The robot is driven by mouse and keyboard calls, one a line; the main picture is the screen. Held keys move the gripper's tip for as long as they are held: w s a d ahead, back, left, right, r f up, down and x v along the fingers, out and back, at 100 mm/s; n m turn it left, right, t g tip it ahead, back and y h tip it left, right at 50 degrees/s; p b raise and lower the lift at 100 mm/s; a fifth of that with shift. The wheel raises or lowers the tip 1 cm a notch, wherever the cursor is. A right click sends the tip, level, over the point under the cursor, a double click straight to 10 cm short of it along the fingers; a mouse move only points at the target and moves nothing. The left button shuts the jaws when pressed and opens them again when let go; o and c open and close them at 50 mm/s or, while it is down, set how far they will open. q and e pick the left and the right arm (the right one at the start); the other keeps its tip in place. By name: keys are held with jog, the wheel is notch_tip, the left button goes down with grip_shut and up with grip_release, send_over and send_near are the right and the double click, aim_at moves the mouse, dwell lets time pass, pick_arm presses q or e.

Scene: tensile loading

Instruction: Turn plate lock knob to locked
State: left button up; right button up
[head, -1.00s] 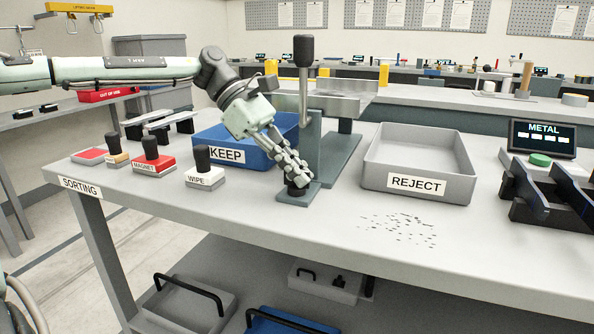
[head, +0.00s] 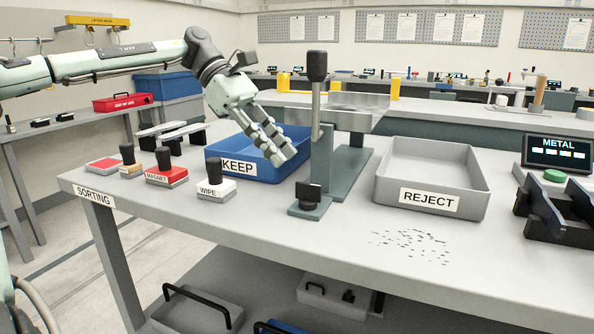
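The black plate lock knob (head: 308,196) sits at the front end of the grey-green base of an upright fixture (head: 322,165) on the sorting table. A flat black piece shows at its top and a round black part below it. I cannot read a lock mark on it. My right gripper is not in view.
A black-gripped lever (head: 317,66) rises from the fixture, close to my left gripper. The grey REJECT tray (head: 428,208) stands to the right. Block-handled WIPE (head: 215,190) and MAGNET (head: 166,175) tools stand to the left. Dark specks lie at the front right.

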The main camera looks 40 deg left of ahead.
pick_arm(q)
jog(key=shift+v, duration=1.75)
